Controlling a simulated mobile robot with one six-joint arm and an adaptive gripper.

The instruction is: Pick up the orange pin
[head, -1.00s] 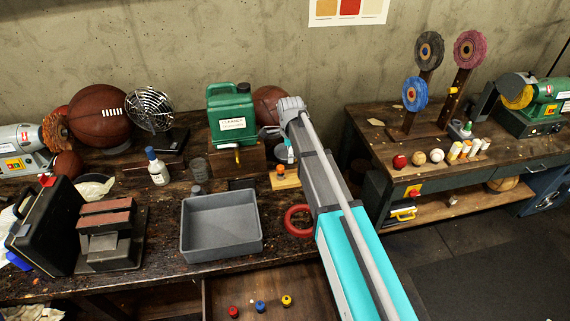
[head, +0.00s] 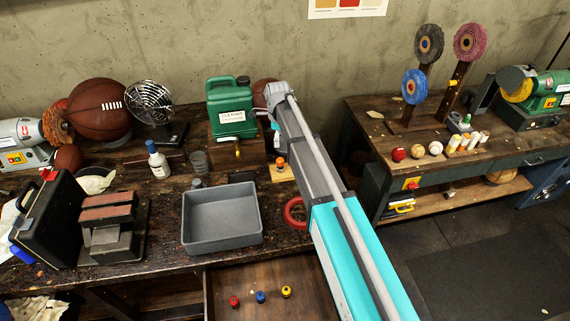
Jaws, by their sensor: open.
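The orange pin (head: 280,162) stands on a small light wooden block (head: 283,175) on the left workbench, right of the grey tray. My gripper (head: 276,142) hangs from the end of my arm, just behind and above the orange pin as seen from here. It is open and holds nothing. My arm hides part of the gripper, and its fingertips are too small to make out well. I cannot tell how far they are from the pin.
A green canister (head: 231,108) stands just left of my gripper. An empty grey tray (head: 221,218) and a red ring (head: 295,212) lie nearby. Red (head: 234,301), blue (head: 261,297) and yellow (head: 286,292) pins stand in the open drawer (head: 252,272).

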